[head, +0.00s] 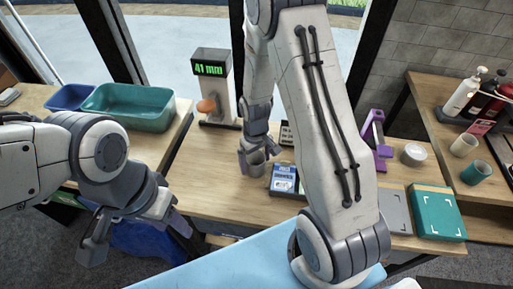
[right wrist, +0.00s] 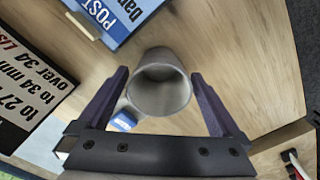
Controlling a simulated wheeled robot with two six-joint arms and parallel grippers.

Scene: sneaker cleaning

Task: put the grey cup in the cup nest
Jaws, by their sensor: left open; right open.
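The grey cup (head: 256,165) stands on the wooden table. It also shows in the right wrist view (right wrist: 160,92), its round mouth toward the camera. My right gripper (head: 258,152) is open, with one finger on each side of the cup; small gaps show between fingers and cup in the wrist view. My left gripper (head: 137,228) is open and empty, low at the left in front of the table, far from the cup. I cannot make out which thing is the cup nest.
A blue-and-white box (head: 284,180) stands close right of the cup. A display stand (head: 212,90) reading "41 mm" is behind it. A teal tub (head: 130,106) is at left.

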